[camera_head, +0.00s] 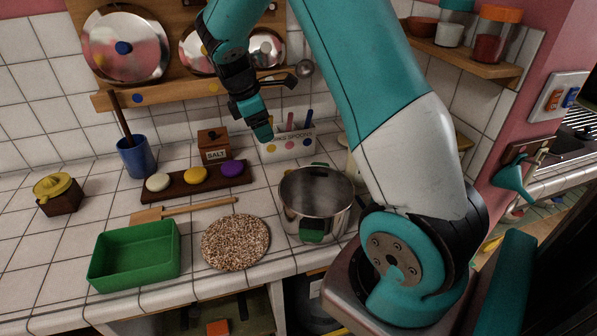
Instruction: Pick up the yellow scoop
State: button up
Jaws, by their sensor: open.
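A mustard-yellow piece (54,186) with a rounded body and a short stub or handle rests on a small dark brown block or box (60,203) at the far left of the counter. It looks like the yellow scoop, but its exact shape is too small to tell. My gripper (274,108) is open and empty, high in front of the tiled back wall. It is above and in front of the white spoon holder (290,146), far to the right of the yellow piece.
A steel pot (316,207), woven round mat (236,242), green tray (106,262), wooden spatula (180,211), dark rack (181,192) with coloured knobs, salt box (213,153) and blue cup (134,166) occupy the counter. Bare tiles show around the yellow piece.

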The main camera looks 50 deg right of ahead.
jog(key=shift+n+g+h, duration=0.3)
jog(key=shift+n+g, duration=0.1)
jog(key=d+f+p, duration=0.1)
jog(key=d+f, duration=0.1)
jog(key=f, duration=0.2)
jog(key=s+d+f+p, duration=0.1)
jog(key=d+f, duration=0.2)
jog(key=f, duration=0.1)
jog(key=s+d+f, duration=0.1)
jog(key=d+f, duration=0.2)
jog(key=f, duration=0.1)
jog(key=shift+d+p, duration=0.1)
jog(key=shift+p, duration=0.3)
jog(key=shift+a+p+x, duration=0.15)
jog(key=shift+p+x, duration=0.5)
jog(key=shift+x, duration=0.9)
jog(key=shift+a+p+x, duration=0.1)
jog(key=shift+p+x, duration=0.5)
jog(key=shift+x, duration=0.95)
jog(key=shift+f, duration=0.1)
jog(key=shift+c, duration=0.3)
jog(key=c, duration=1.1)
